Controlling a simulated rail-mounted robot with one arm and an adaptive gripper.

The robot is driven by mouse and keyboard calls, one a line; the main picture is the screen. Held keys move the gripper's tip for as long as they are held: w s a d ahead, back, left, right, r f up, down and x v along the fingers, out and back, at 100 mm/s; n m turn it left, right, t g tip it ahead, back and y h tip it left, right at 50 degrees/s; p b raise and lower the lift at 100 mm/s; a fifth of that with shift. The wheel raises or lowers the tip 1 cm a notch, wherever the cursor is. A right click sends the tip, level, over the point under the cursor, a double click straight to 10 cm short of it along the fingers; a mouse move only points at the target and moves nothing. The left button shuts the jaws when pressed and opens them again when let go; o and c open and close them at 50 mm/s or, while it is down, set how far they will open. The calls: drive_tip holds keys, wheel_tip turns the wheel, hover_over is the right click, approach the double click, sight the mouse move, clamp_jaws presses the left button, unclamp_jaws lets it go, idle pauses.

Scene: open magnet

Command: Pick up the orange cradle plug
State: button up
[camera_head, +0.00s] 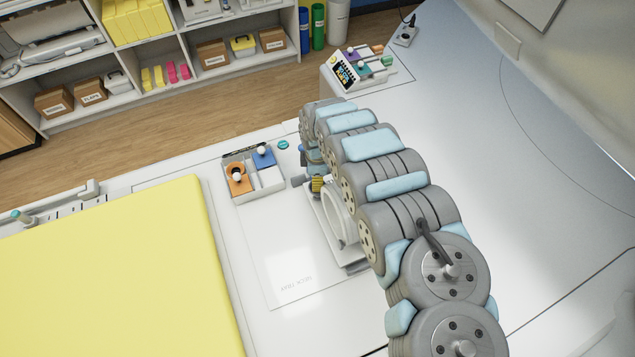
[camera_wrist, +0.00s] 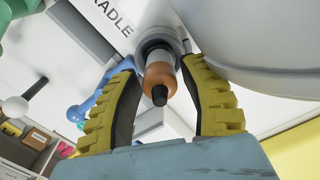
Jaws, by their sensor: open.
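The orange cradle plug (camera_wrist: 161,76) shows in the wrist view as an orange-brown cylinder with a dark tip, seated in a round grey collar (camera_wrist: 157,44) beside lettering that reads "ADLE". My gripper (camera_wrist: 159,66) is open, with its two yellow ribbed fingers on either side of the plug and visible gaps between. In the head view my gripper (camera_head: 318,184) is small and partly hidden by my arm, beside a white ring (camera_head: 338,214). I cannot make out the plug there.
A small tray (camera_head: 262,191) left of my gripper holds an orange piece (camera_head: 238,180) and a blue piece (camera_head: 263,157). A yellow pad (camera_head: 110,275) covers the left. A console (camera_head: 347,72) with coloured parts stands beyond. Shelves (camera_head: 150,98) line the back.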

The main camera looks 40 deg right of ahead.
clamp_jaws()
drive_tip(key=shift+r, duration=5)
